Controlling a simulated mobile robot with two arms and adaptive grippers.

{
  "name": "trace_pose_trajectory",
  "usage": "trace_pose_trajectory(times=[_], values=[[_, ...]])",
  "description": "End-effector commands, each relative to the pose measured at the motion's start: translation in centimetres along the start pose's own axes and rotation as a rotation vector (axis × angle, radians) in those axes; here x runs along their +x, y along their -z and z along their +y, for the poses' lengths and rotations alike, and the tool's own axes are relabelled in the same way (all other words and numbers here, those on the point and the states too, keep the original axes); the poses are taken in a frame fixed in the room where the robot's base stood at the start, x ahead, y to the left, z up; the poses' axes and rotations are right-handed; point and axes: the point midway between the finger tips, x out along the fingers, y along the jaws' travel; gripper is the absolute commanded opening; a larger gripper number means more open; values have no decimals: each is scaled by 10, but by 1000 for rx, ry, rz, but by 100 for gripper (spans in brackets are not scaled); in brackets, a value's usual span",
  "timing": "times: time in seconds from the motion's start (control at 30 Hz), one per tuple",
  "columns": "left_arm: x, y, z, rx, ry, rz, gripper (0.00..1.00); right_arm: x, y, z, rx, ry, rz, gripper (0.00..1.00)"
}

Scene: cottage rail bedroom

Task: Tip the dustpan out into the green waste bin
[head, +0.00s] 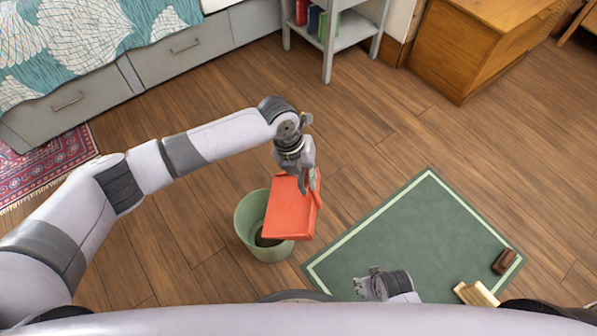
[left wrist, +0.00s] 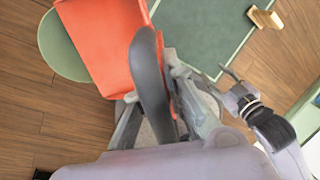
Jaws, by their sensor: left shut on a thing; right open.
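The orange-red dustpan (head: 290,210) is held by my left gripper (head: 308,185), which is shut on it. The pan overlaps the right part of the green waste bin (head: 250,216) in the head view. Something dark shows low inside the bin; I cannot tell what it is. In the left wrist view the dustpan (left wrist: 102,42) fills the upper left, with the bin (left wrist: 62,48) partly hidden behind it. Whether anything lies in the pan cannot be seen. My right gripper (head: 366,282) is open and empty, low over the green mat (head: 400,235).
A brown block-like object (head: 504,262) and a pale wooden piece (head: 476,294) lie at the mat's right side. A grey shelf (head: 345,38), a wooden cabinet (head: 470,55) and a bed with drawers (head: 185,50) stand at the back. The wooden floor between is clear.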

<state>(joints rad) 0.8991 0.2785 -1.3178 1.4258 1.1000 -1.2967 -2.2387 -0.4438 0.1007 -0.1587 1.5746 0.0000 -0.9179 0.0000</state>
Motion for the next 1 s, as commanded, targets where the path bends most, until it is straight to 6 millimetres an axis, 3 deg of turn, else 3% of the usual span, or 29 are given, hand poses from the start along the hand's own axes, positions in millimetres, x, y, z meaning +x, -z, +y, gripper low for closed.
trace_pose_trajectory(times=[0.1,0.4,1.0], values=[[2,-1,-15,5,-60,-4,0,6,-7,-1,-1,1,-7,45],[16,-1,-38,3,-197,-2,0,5,-3,0,-1,1,-1,45],[19,0,-46,0,-256,-3,0,-3,2,0,0,0,2,45]])
